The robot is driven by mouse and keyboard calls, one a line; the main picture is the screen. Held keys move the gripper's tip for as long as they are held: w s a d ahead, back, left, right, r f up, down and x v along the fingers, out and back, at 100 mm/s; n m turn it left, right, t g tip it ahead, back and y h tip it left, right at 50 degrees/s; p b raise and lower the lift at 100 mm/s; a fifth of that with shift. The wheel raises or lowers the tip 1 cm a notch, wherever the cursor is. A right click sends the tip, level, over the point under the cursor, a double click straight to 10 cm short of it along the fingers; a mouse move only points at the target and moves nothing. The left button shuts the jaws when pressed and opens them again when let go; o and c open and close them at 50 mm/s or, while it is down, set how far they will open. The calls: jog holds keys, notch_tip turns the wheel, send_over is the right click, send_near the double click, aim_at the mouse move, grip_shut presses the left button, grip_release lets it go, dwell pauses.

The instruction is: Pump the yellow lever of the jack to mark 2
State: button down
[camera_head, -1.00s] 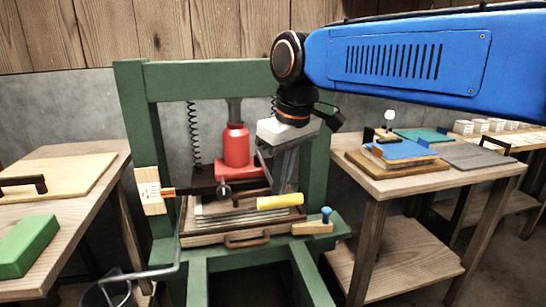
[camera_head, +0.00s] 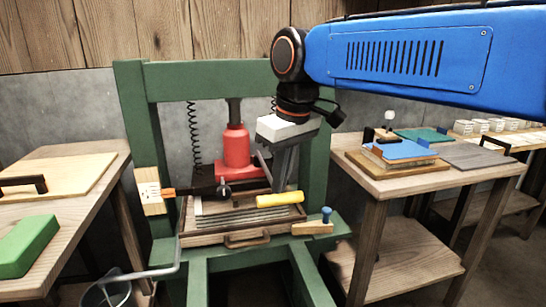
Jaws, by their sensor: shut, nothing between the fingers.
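The red jack (camera_head: 236,150) stands inside the green press frame (camera_head: 125,95). Its lever ends in a yellow grip (camera_head: 280,199), which lies low over the wooden mould tray (camera_head: 220,238). My gripper (camera_head: 280,186) is shut and empty, pointing down just above the yellow grip. I cannot tell whether the fingertips touch it. A pale scale board (camera_head: 149,196) with marks and an orange pointer (camera_head: 168,192) sits on the left post; its numbers are too small to read.
A blue-knobbed wooden piece (camera_head: 313,227) sits at the tray's right. A bench with a green block (camera_head: 28,244) is on the left. A wooden table (camera_head: 375,186) with stacked boards stands on the right. A bucket (camera_head: 108,294) is at lower left.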

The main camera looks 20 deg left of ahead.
notch_tip(320, 180, up, 7)
jog(key=shift+f, duration=0.15)
dwell(0.4)
notch_tip(320, 180, up, 6)
dwell(0.6)
jog(key=d+f+m+t, duration=0.1)
jog(key=d+f+m, duration=0.3)
jog(key=d, duration=0.9)
jog(key=d+f+m+t, duration=0.1)
jog(key=d+f+m, duration=0.1)
jog(key=d+f, duration=0.75)
jog(key=s+d+f+m, duration=0.2)
jog(key=s+d+f, duration=0.2)
jog(key=d+f, duration=0.2)
jog(key=s+d+f+m+t+h, duration=0.1)
jog(key=s+d+f+m, duration=0.1)
jog(key=s+d+f, duration=0.2)
jog(key=s+d+f+m+h, duration=0.1)
jog(key=s+d+f, duration=0.3)
jog(key=d+f, duration=0.5)
jog(key=d+m, duration=0.1)
jog(key=d, duration=0.2)
jog(key=shift+s+t, duration=0.4)
jog(key=shift+d, duration=0.1)
